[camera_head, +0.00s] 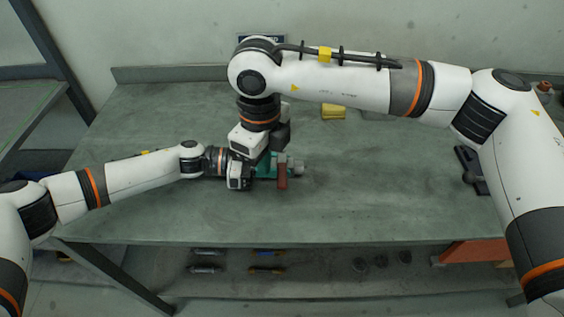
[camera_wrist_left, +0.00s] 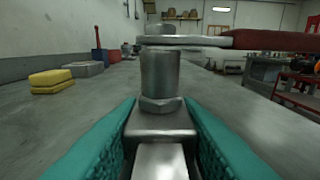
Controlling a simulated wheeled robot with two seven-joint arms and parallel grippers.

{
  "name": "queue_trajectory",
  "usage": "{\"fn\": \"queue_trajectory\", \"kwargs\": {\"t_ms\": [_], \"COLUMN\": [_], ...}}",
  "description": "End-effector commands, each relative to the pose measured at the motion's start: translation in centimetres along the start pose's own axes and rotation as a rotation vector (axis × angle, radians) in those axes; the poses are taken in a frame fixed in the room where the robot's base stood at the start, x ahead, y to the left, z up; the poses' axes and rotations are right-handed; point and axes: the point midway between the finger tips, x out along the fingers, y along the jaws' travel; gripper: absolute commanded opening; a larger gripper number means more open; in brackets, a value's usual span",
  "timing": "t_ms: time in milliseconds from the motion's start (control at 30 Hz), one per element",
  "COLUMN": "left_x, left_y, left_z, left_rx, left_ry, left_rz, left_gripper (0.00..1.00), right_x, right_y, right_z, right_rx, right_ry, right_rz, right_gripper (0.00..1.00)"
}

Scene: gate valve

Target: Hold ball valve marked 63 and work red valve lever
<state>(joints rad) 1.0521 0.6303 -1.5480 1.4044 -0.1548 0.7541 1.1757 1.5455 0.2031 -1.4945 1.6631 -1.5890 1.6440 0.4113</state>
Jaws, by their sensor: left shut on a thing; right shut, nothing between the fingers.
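A grey metal ball valve (camera_head: 298,168) is above the workbench near its middle. Its red lever (camera_head: 283,177) points toward the front edge in the head view. My left gripper (camera_head: 267,171), with teal fingers, is shut on the valve body. In the left wrist view the teal fingers (camera_wrist_left: 160,135) flank the valve body (camera_wrist_left: 160,105), and the red lever (camera_wrist_left: 270,40) extends right from the stem top. My right gripper (camera_head: 264,155) hangs down just behind the left gripper, shut and empty; its fingertips are largely hidden. The marking 63 cannot be read.
The grey-green workbench (camera_head: 390,205) has free room left and right of the arms. A yellow sponge (camera_head: 333,111) lies toward the back, and also shows in the left wrist view (camera_wrist_left: 52,81). A dark tool (camera_head: 470,168) lies at the right. Several small items lie on the lower shelf.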

Motion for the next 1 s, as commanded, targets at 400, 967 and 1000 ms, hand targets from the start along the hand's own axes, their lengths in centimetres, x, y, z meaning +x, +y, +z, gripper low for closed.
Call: {"fn": "queue_trajectory", "kwargs": {"t_ms": [400, 967, 1000], "left_x": [0.1, 0.1, 0.1], "left_y": [-0.1, -0.1, -0.1], "left_z": [0.0, -0.1, -0.1], "left_rx": [-0.001, -0.001, -0.001], "left_ry": [0.0, 0.0, 0.0], "left_rz": [-0.002, -0.002, -0.002], "left_gripper": [0.08, 0.08, 0.08], "right_x": [0.1, 2.1, 2.2], "right_y": [0.0, 0.0, 0.0], "right_z": [0.0, 0.0, 0.0], "right_rx": [0.0, 0.0, 0.0], "right_ry": [0.0, -0.001, -0.001], "right_rz": [0.0, -0.001, 0.0], "right_gripper": [0.0, 0.0, 0.0]}}
